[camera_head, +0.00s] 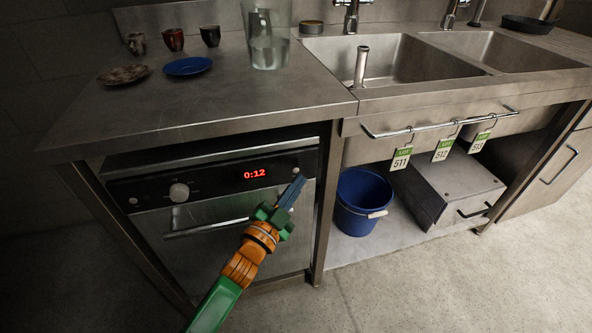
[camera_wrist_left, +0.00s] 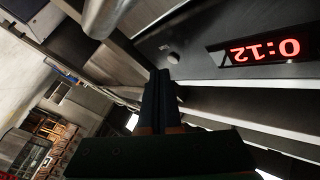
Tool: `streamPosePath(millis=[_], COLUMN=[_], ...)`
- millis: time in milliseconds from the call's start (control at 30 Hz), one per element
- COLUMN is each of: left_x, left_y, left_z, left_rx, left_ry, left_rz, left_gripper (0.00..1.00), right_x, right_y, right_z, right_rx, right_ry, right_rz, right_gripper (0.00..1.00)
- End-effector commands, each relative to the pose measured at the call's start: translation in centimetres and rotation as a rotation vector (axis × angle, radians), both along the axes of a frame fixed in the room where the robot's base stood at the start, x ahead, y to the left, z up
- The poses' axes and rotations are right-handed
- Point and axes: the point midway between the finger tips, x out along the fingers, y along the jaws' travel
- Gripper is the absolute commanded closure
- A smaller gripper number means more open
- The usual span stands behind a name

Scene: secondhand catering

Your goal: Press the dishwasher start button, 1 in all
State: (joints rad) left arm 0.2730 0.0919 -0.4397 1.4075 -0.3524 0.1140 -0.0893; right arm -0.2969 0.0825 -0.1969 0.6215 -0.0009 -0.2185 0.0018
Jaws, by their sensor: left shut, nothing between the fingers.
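The dishwasher (camera_head: 240,228) stands under the left counter with its door shut. Its black front panel has a lit red display (camera_head: 254,173) reading 0:12, which shows upside down in the wrist view (camera_wrist_left: 259,51). A small round button (camera_wrist_left: 173,57) sits on the panel beside the display; in the head view it is at the panel's right end (camera_head: 296,170). My left gripper (camera_head: 298,180) is shut and empty, its tips just below that button. In the wrist view the fingertips (camera_wrist_left: 161,73) are close to the button; I cannot tell whether they touch it. My right gripper is not in view.
The counter (camera_head: 240,95) overhangs the panel. A blue bucket (camera_head: 360,203) stands to the right. The floor in front is clear.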

Motion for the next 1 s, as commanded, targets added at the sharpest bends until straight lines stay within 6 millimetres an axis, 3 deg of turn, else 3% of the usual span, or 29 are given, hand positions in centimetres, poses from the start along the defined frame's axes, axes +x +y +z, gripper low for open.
streamPosePath(millis=[1000], left_x=[0.03], left_y=[0.01], left_z=[-0.01], left_rx=[0.0], left_ry=[0.0], left_rz=[0.0], left_gripper=[1.0], right_x=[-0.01], right_y=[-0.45], right_z=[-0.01], right_rx=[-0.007], right_ry=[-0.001], right_rz=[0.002], right_gripper=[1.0])
